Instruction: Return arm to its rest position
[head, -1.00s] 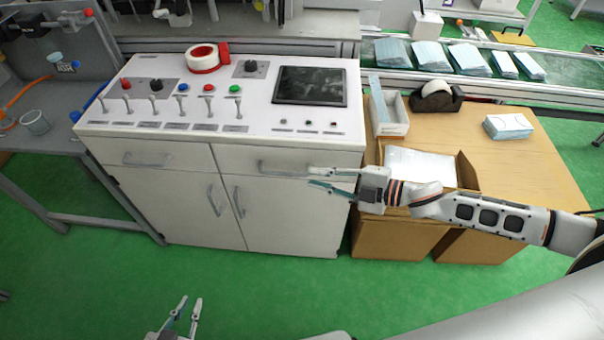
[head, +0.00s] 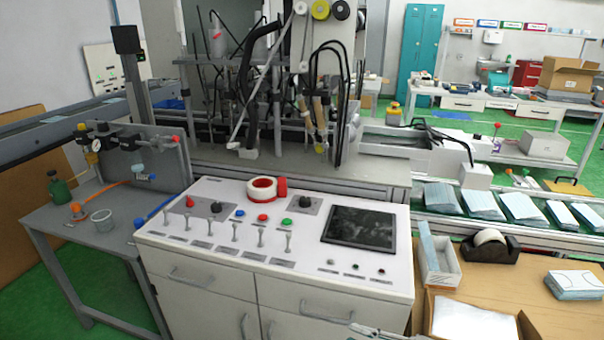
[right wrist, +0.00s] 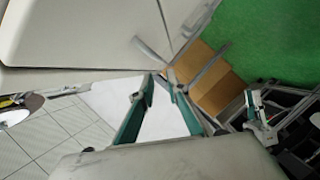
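My right gripper (right wrist: 157,82) shows its two teal fingers in the right wrist view, with a gap between the tips and nothing held. In the head view only a sliver of it (head: 368,331) shows at the bottom edge, in front of the control cabinet (head: 345,270). The rest of the right arm is out of the head view. What looks like my left gripper (right wrist: 258,108) is small at the right of the right wrist view, its fingers apart and empty. It is outside the head view.
The cabinet top carries levers, buttons, a dark screen (head: 360,228) and a red-and-white tape roll (head: 263,188). At right, a wooden table holds an open box (head: 438,262), a tape dispenser (head: 490,246) and a mask stack (head: 577,285). A grey side table (head: 75,238) stands at left.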

